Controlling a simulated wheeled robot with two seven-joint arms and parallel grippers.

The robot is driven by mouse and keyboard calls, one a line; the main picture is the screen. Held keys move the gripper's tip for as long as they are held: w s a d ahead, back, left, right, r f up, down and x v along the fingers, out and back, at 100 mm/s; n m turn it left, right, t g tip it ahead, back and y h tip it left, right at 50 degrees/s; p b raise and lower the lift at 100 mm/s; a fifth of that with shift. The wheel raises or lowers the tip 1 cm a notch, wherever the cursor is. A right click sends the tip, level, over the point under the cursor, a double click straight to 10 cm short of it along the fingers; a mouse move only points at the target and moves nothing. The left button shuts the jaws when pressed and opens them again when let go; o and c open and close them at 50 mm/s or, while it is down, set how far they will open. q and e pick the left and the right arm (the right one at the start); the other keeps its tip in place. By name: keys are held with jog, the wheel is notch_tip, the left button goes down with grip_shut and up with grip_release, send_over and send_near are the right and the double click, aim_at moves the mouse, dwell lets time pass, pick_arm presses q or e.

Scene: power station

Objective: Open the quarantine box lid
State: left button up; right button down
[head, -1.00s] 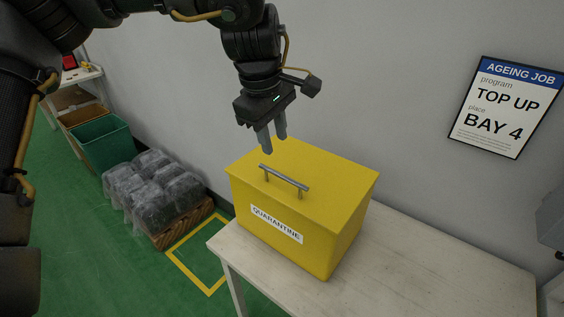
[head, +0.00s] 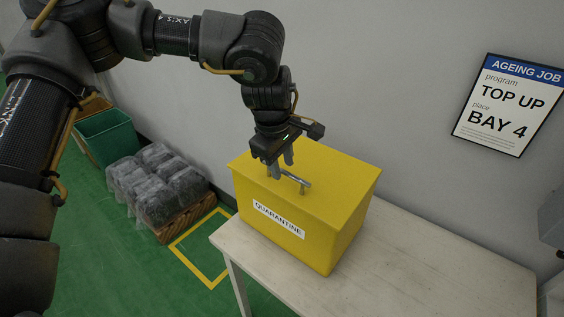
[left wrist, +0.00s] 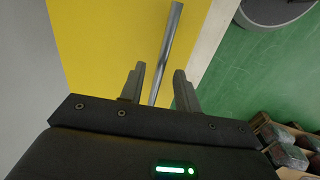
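The yellow quarantine box (head: 335,215) stands on the table with its lid (head: 330,170) shut. A grey bar handle (head: 292,180) runs along the lid, near its front edge. My left gripper (head: 282,170) points down over the lid at the handle and hides part of it. In the left wrist view the two fingers (left wrist: 158,92) are apart, and the bar handle (left wrist: 166,55) passes between them in the picture. I cannot tell whether either finger touches it. My right gripper is not in view.
The pale table (head: 400,265) has free room right of the box. A wall sign (head: 507,105) hangs behind. On the green floor at left are wrapped dark goods on a pallet (head: 160,190), a green bin (head: 105,135) and a yellow floor marking (head: 205,262).

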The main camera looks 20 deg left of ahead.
pick_arm(q)
jog(key=shift+f, duration=0.2)
grip_shut()
dwell(0.3)
